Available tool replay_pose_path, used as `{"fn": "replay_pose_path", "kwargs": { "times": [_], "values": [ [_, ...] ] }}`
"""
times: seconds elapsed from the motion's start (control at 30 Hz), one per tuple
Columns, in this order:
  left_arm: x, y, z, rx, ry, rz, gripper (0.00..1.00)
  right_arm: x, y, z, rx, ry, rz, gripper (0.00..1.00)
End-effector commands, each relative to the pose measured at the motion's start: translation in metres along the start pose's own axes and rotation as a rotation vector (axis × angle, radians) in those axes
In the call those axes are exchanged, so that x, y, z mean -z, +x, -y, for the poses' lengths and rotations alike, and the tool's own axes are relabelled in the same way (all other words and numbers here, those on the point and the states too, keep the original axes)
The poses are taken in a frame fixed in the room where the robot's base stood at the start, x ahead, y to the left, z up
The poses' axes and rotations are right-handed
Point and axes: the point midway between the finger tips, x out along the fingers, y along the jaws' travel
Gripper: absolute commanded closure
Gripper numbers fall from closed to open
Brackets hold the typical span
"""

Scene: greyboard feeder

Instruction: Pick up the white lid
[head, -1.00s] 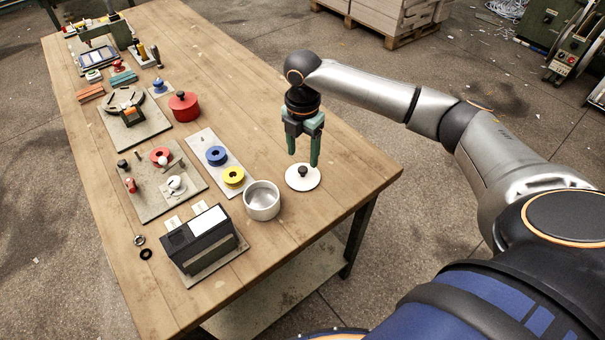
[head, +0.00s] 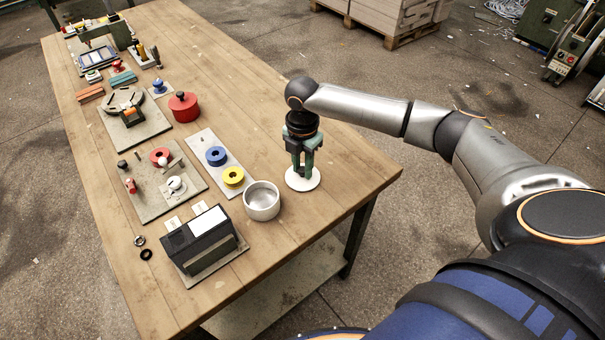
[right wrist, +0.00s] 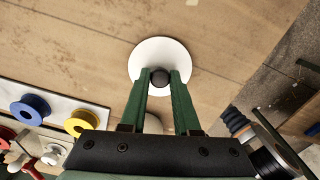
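The white lid (head: 293,183) is a round disc with a dark knob, lying flat at the right side of the wooden table, next to a white pot. In the right wrist view the lid (right wrist: 160,52) sits between my green fingertips, with its black knob (right wrist: 160,77) between them. My right gripper (head: 302,172) points straight down over the lid. In the right wrist view its fingers (right wrist: 160,79) are closed in against both sides of the knob. The lid appears to rest on the table. My left gripper is out of view.
The open white pot (head: 262,203) stands just left of the lid. A board with blue (head: 216,156) and yellow (head: 233,176) spools lies further left. A black box (head: 203,240) stands at the front. A red pot (head: 184,107) is further back. The table is clear behind the lid.

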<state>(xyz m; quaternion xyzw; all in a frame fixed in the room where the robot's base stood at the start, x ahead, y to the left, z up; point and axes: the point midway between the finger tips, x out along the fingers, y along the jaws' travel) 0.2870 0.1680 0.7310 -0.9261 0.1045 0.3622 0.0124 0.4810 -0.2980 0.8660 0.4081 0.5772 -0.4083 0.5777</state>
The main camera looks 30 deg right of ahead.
Motion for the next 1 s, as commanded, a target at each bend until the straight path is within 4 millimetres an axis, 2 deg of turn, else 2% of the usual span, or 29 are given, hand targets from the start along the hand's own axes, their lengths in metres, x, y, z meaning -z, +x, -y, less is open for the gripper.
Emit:
{"fn": "replay_pose_path", "kwargs": {
  "times": [0.03,0.23,0.77,0.87,1.0],
  "values": [
    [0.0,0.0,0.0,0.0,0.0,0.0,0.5,0.0,0.0,0.0,0.0,0.0,0.0,0.79],
    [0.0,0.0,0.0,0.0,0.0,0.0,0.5,0.0,0.0,0.0,0.0,0.0,0.0,1.0],
    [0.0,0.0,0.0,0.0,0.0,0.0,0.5,0.0,-0.004,-0.001,-0.002,0.0,0.0,1.0],
    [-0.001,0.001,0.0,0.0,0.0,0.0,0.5,0.0,-0.012,-0.001,-0.003,0.0,0.0,1.0],
    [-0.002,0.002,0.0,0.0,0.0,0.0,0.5,0.0,-0.033,-0.001,-0.005,0.0,-0.001,1.0]
  ]
}}
